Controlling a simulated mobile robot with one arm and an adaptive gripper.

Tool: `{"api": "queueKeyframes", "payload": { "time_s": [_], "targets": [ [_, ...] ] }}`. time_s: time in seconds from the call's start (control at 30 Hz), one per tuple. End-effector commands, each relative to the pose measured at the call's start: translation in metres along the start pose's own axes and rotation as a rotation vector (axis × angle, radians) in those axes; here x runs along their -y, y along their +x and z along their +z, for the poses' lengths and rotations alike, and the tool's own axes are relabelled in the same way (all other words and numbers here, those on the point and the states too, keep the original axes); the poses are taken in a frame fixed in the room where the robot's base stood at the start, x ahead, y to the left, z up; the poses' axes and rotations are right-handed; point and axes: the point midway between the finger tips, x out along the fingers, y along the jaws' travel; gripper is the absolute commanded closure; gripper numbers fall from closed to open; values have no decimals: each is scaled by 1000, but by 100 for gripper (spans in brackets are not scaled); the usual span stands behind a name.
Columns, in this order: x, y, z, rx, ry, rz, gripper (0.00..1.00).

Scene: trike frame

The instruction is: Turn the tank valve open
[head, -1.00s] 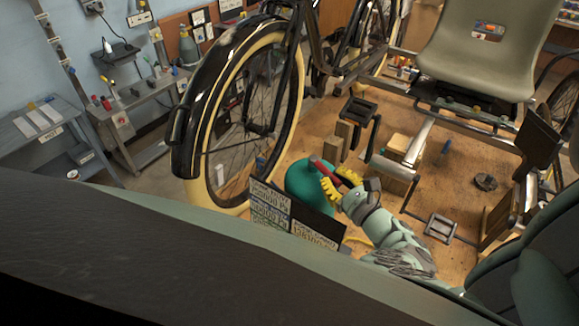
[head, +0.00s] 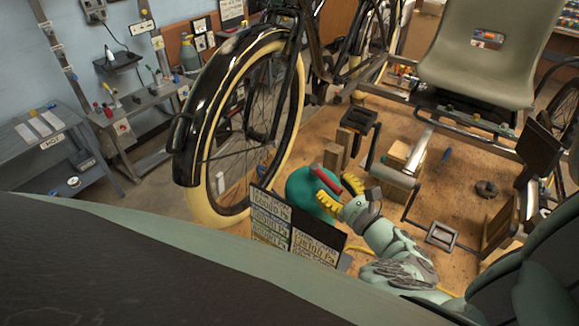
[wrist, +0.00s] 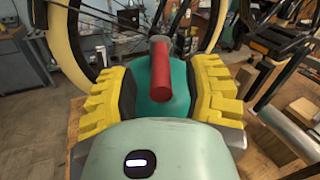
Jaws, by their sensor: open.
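The teal tank (head: 303,188) stands on the wooden work surface beside the front wheel. It also shows in the wrist view (wrist: 178,103), partly hidden by my gripper. The red valve handle (wrist: 160,66) points toward the wrist camera, with a grey part at its far end. In the head view the red handle (head: 323,176) shows near the yellow fingers. My gripper (head: 337,193) is open, with its yellow ridged fingers on either side of the handle. In the wrist view (wrist: 160,90) there is a gap between the handle and each finger.
A dark display panel (head: 297,228) with readouts stands just in front of the tank. The trike's front wheel (head: 240,130) is close on the left. Wooden blocks (head: 338,150) and metal frame parts stand behind and to the right.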

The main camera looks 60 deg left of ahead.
Motion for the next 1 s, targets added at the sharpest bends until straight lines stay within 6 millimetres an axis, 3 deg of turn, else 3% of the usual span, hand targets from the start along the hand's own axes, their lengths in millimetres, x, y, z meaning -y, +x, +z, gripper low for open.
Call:
{"api": "queueKeyframes", "payload": {
  "time_s": [0.27,0.6,0.8,1.0],
  "targets": [
    [1,-32,-1,-6,-2,-4,51],
    [0,-98,-1,-4,1,0,51],
    [0,-115,0,-3,0,-1,51],
    [0,-118,0,0,0,0,51]
  ]
}}
